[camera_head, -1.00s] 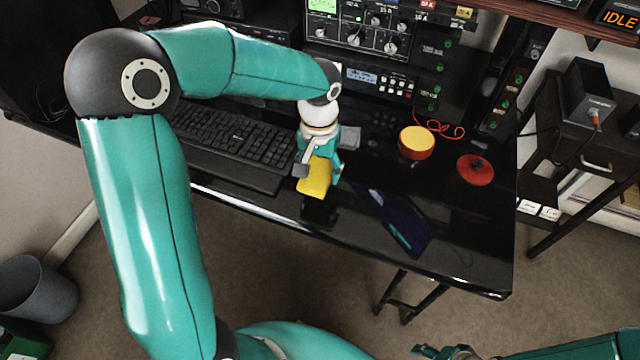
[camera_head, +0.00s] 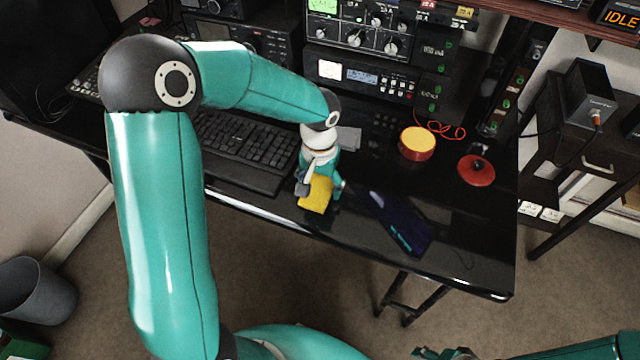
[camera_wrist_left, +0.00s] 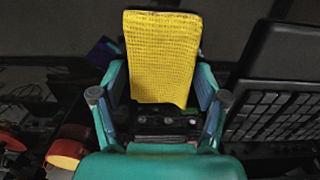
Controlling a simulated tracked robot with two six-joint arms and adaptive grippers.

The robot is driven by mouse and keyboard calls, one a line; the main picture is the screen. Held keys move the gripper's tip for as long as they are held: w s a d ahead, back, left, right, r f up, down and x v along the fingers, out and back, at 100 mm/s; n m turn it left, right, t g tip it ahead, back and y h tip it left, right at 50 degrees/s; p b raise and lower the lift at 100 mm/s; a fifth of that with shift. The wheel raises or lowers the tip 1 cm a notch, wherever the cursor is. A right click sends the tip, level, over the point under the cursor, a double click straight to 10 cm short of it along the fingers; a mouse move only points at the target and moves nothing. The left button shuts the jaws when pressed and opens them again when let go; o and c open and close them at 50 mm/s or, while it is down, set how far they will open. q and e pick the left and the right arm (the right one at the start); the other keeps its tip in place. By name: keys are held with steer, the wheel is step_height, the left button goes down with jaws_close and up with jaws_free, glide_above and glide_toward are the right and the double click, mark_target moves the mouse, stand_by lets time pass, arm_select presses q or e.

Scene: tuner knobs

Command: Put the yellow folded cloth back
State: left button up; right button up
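The yellow folded cloth (camera_head: 317,196) is over the front part of the black desk, right of the keyboard. My left gripper (camera_head: 320,183) points down with a finger on each side of it. In the left wrist view the cloth (camera_wrist_left: 162,60) stands out flat between the two fingers of my gripper (camera_wrist_left: 160,92), which look closed on its sides. Whether its lower edge touches the desk I cannot tell. My right gripper (camera_head: 442,353) shows only in part at the bottom edge, and its fingers are unclear.
A black keyboard (camera_head: 245,143) lies left of the cloth. A dark tablet-like device (camera_head: 400,222) lies to its right. A yellow-topped red tin (camera_head: 417,144) and a red disc (camera_head: 476,170) stand farther right. A small grey pad (camera_head: 348,138) lies behind the gripper. Radio equipment (camera_head: 362,78) lines the back.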

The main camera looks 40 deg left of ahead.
mark_target(320, 184)
arm_select(q)
steer(key=shift+o, duration=0.4)
steer(key=shift+r, duration=0.1)
steer(key=shift+r, duration=0.25)
step_height(320, 184, up, 12)
steer(key=p, duration=0.1)
steer(key=shift+f, duration=0.25)
